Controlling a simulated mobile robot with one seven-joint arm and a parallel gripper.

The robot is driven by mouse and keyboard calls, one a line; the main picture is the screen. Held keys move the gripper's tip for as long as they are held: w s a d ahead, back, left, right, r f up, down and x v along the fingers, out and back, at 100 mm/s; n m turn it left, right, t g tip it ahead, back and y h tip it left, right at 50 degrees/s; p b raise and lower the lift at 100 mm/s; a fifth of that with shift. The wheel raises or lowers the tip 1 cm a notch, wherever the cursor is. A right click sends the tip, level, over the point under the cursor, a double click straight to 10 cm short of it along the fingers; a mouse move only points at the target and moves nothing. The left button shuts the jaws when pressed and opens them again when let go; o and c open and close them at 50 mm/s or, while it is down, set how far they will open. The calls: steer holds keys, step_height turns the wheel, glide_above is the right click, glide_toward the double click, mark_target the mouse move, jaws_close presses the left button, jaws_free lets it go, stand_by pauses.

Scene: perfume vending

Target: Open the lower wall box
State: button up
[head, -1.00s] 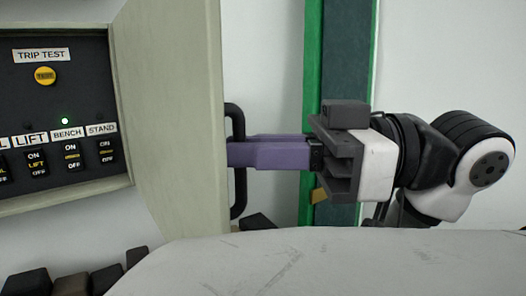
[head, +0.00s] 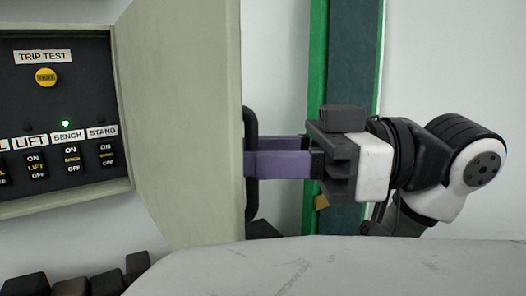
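The wall box is open, with its dark inner panel (head: 92,105) showing at the left. Its beige door (head: 185,120) stands swung out toward me, seen on its inner face. The black handle (head: 251,125) is on the door's outer side, partly hidden by the door edge and my fingers. My gripper (head: 258,157) comes in from the right. Its purple fingers lie to either side of the handle, one nearer me and one beyond. The door edge hides the fingertips, so how firmly they close on the handle is not visible.
A green-framed dark panel (head: 345,75) stands on the white wall behind my gripper. Several dark blocks (head: 70,287) show at the lower left. The panel carries a yellow TEST button (head: 47,77), switches and a lit green lamp (head: 66,124).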

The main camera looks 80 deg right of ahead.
steer(key=shift+s, duration=0.2)
steer(key=s+d+b, duration=0.1)
steer(key=s, duration=0.6)
steer(key=shift+s+b, duration=0.15)
steer(key=shift+b, duration=0.25)
